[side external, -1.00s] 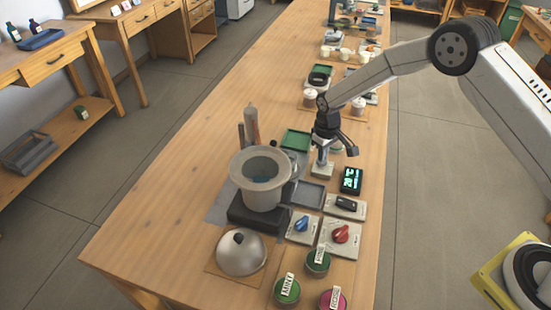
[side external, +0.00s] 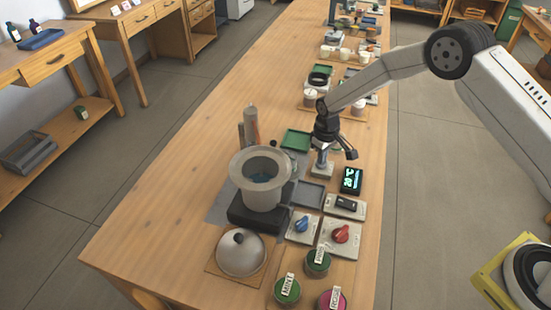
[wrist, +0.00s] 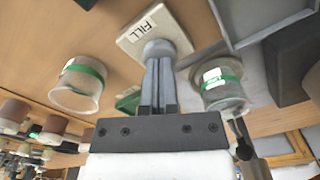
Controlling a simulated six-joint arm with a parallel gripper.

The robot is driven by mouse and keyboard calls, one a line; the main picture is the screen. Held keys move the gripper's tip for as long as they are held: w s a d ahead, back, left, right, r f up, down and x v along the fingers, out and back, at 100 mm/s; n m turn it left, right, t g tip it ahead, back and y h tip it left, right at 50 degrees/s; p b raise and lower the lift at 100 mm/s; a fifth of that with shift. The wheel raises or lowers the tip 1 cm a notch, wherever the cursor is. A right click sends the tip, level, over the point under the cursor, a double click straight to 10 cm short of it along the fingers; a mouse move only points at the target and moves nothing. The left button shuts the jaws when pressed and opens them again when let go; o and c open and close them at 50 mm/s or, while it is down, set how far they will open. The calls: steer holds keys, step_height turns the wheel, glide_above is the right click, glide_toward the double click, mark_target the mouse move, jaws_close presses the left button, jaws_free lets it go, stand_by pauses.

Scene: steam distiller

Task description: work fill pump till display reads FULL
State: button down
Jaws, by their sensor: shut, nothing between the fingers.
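The fill pump is a pale plate marked FILL (wrist: 144,34) with a round grey knob (wrist: 160,48) on it. In the side view its base (side external: 321,171) lies under my gripper. My gripper (wrist: 158,62) is shut and empty, with its fingertips at the knob's top; they appear to touch it. The fingers partly hide the knob. The small black display (side external: 351,180) shows lit cyan characters, too small to read surely. The grey pot (side external: 262,178) has some bluish water inside.
Blue (side external: 302,224) and red (side external: 341,233) knobs sit on plates in front of the display. A domed lid (side external: 240,254) and labelled jars (side external: 287,290) stand nearer. A green tray (side external: 296,139) lies left of the pump.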

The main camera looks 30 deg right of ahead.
steer(key=shift+r, duration=2.65)
steer(key=shift+r, duration=0.1)
steer(key=shift+s+d+r, duration=0.1)
steer(key=shift+s+r, duration=0.1)
steer(key=s+d+r+m+t, duration=0.1)
steer(key=s+r, duration=0.4)
steer(key=s, duration=0.7)
steer(key=s+d+r+m+t, duration=0.1)
steer(key=s+r, duration=0.5)
steer(key=s, duration=0.7)
steer(key=d+m, duration=0.1)
steer(key=d, duration=0.1)
steer(key=shift+d+t, duration=0.3)
steer(key=shift+d, duration=0.1)
